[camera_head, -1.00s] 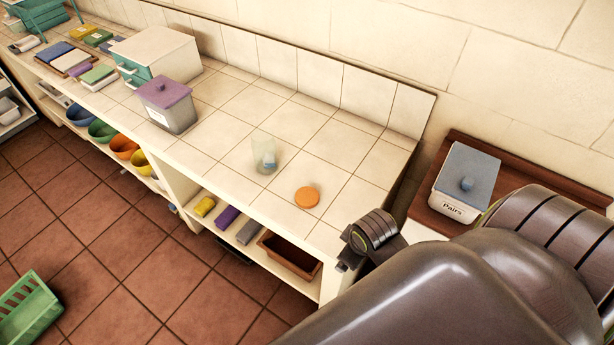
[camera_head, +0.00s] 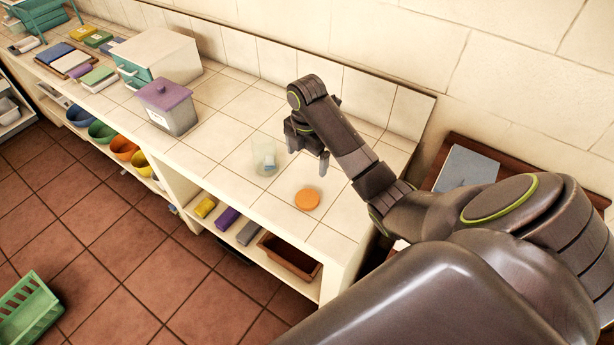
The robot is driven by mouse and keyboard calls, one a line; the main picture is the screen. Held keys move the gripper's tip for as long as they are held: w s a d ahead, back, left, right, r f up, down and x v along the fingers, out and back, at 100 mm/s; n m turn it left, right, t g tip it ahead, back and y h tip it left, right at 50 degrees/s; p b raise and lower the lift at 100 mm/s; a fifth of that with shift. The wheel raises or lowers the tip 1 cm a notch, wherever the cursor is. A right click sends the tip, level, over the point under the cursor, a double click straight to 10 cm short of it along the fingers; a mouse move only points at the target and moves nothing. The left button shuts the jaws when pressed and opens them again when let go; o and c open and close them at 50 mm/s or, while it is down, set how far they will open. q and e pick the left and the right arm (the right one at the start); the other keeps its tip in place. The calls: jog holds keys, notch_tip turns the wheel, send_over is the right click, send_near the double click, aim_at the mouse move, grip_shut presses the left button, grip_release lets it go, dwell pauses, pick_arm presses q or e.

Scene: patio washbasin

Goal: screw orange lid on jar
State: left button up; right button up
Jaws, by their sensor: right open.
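The orange lid (camera_head: 307,199) lies flat on the tiled counter, near its front edge. The clear jar (camera_head: 264,156) stands upright on the counter, to the left of and behind the lid, with something small and bluish inside. My right gripper (camera_head: 306,162) is open and points down just right of the jar, above the counter and behind the lid. Nothing shows between its fingers. Whether a finger touches the jar I cannot tell. My left gripper is not in view.
A grey box with a purple lid (camera_head: 167,106) and a white-and-teal drawer box (camera_head: 155,56) stand to the left. The tiled wall runs behind the counter (camera_head: 219,145). A grey-lidded box (camera_head: 466,168) sits at right, partly hidden by my arm. Counter around the lid is clear.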

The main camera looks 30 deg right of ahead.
jog(key=shift+w+r, duration=0.15)
jog(key=shift+r, duration=0.05)
jog(key=b, duration=1.2)
send_over(306, 198)
notch_tip(306, 198, down, 12)
jog(key=shift+d+f, duration=0.1)
jog(key=shift+f, duration=0.1)
jog(key=shift+r, duration=0.1)
